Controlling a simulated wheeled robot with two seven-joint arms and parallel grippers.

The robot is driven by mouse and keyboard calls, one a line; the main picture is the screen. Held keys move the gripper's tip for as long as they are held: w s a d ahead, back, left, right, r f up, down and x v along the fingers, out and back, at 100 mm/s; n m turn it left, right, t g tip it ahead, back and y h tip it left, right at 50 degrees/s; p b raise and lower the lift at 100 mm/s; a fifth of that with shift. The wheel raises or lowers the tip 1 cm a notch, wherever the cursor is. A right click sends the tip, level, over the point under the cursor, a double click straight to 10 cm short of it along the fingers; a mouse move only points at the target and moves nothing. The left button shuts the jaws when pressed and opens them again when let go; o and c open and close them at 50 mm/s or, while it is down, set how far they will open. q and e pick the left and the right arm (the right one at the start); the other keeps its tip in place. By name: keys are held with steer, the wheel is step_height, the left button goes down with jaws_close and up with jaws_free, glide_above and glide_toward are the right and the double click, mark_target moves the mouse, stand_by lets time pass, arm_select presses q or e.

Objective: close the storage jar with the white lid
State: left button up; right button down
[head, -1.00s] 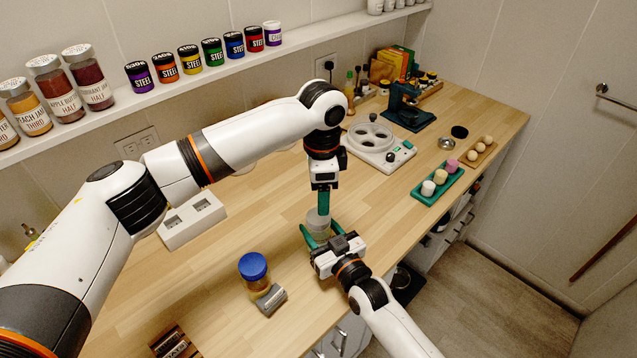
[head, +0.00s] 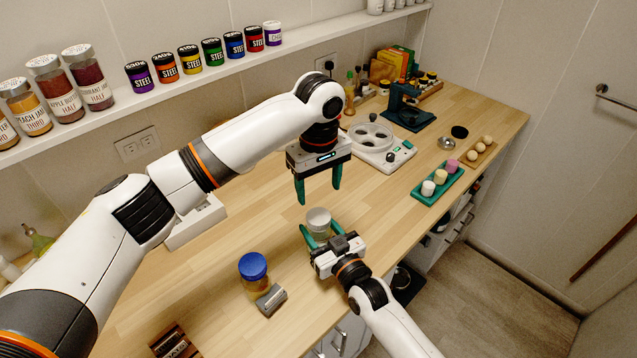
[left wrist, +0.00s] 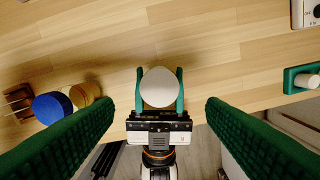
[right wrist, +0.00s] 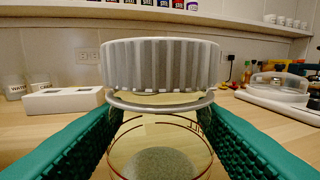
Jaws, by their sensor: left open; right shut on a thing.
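The storage jar (right wrist: 160,150) is clear glass and stands upright on the counter near its front edge. The white lid (right wrist: 160,64), ribbed around its side, sits level on the jar's mouth, with a rim ring below it; I cannot tell how tight it is. The lid also shows in the head view (head: 318,216) and from above, as a plain disc, in the left wrist view (left wrist: 159,87). My right gripper (head: 320,229) is shut on the jar, a green finger on each side below the lid. My left gripper (head: 319,194) is open and empty, above the lid.
A blue-lidded jar (head: 253,266) and a grey block (head: 271,299) stand to the left near the front edge.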

mark_target(319, 216)
arm_select(q)
steer(key=shift+n, duration=1.3)
steer(key=shift+f, duration=4)
steer(key=shift+c, duration=0.6)
